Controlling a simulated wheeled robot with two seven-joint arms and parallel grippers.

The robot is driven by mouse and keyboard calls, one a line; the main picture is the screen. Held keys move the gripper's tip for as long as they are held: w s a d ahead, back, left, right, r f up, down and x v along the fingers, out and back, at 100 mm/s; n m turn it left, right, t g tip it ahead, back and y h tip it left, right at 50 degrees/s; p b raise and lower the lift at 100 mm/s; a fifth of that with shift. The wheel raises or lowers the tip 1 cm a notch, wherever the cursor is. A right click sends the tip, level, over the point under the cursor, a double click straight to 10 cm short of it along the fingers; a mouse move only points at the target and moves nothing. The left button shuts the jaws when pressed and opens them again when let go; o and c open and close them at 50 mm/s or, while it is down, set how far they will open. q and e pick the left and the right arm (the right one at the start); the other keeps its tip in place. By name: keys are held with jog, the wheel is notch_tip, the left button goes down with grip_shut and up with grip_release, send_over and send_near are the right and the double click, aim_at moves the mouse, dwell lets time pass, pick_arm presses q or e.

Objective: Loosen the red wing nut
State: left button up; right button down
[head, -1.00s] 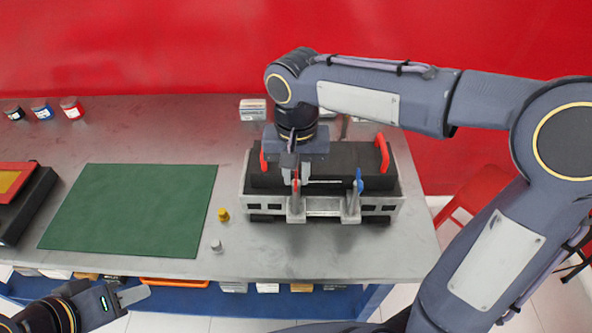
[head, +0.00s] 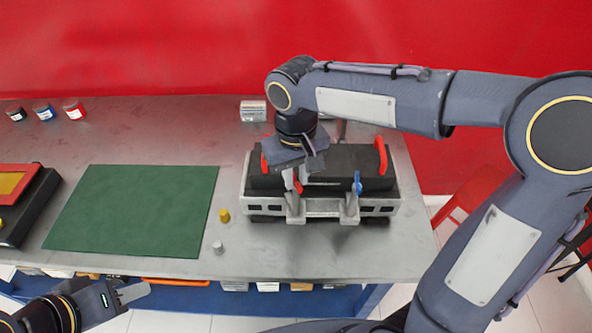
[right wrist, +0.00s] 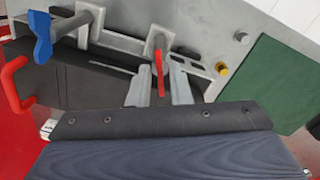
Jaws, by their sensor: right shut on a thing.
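The red wing nut (head: 299,187) is on the left post at the front of the engine trainer (head: 325,207). It also shows in the right wrist view (right wrist: 159,66), edge-on between the fingertips. My right gripper (head: 292,181) reaches down from above and is shut on the red wing nut; its fingers partly hide the nut in the head view. The blue wing nut (head: 357,184) is on the right post and also shows in the right wrist view (right wrist: 42,38). My left gripper (head: 132,290) is off the bench's front edge, away from the trainer; its finger gap is unclear.
Red handles (head: 381,156) stand up on the black block in the trainer. A yellow knob (head: 224,215) and a grey knob (head: 218,247) are left of it. A bare green mat (head: 130,208) lies further left. Small jars (head: 73,108) stand at the back left.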

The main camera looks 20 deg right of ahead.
jog(key=n+p, duration=0.2)
jog(key=n, duration=0.4)
jog(key=shift+r+n, duration=0.1)
jog(key=shift+n, duration=0.2)
jog(key=n+p, duration=0.1)
jog(key=n, duration=0.2)
jog(key=shift+n+p, duration=0.5)
jog(key=shift+n, duration=1.2)
jog(key=c, duration=1.6)
grip_release()
notch_tip(320, 180, up, 8)
jog(key=shift+f, duration=0.15)
